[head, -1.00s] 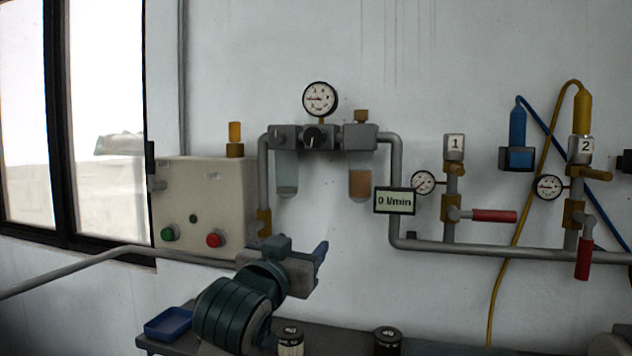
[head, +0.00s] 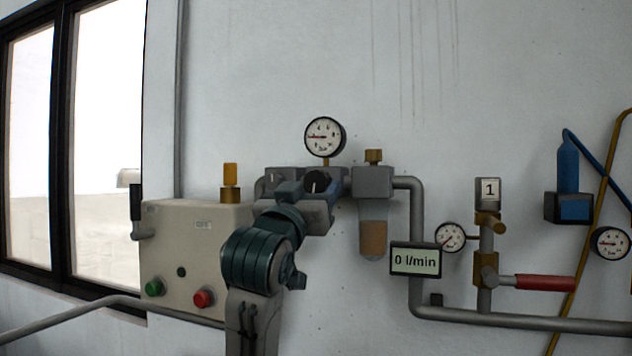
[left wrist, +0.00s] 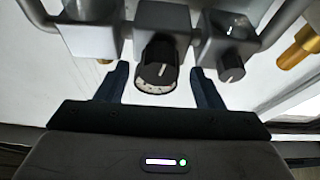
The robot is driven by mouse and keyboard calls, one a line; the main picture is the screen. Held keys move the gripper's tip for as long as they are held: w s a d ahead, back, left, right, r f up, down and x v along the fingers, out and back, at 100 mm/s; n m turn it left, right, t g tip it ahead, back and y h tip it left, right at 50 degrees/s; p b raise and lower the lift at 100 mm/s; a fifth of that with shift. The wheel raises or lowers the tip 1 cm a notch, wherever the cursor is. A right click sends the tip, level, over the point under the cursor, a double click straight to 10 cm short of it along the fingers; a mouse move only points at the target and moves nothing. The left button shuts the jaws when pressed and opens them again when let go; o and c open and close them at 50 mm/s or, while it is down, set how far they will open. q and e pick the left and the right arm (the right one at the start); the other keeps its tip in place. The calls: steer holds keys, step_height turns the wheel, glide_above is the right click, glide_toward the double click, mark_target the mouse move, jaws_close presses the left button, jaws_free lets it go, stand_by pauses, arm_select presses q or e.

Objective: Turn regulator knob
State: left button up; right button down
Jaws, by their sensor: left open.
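The black regulator knob (head: 317,181) sits on the middle grey block under the round pressure gauge (head: 325,137). My left gripper (head: 313,190) is open at the knob and partly covers the blocks. In the left wrist view the knob (left wrist: 157,66), with a white scale ring, lies between the two spread fingers (left wrist: 160,76), with a gap on each side. How deep the fingers reach around it is hard to tell. My right gripper is not in view.
A smaller dark knob (left wrist: 232,60) on the neighbouring block is close beside one finger. An amber filter bowl (head: 373,230) and the flow display (head: 415,260) stand right of my arm. The control box (head: 192,250) with green and red buttons is at left.

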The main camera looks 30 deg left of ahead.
arm_select(q)
steer(key=shift+r+x, duration=0.2)
steer(key=shift+x, duration=0.7)
steer(key=shift+w, duration=0.3)
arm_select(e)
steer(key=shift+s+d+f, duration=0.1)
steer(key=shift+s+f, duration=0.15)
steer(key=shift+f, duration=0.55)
arm_select(q)
steer(key=c, duration=1)
steer(key=shift+o, duration=0.2)
steer(key=shift+r+m+p, duration=0.1)
steer(key=shift+m+p, duration=0.2)
steer(key=shift+p, duration=0.05)
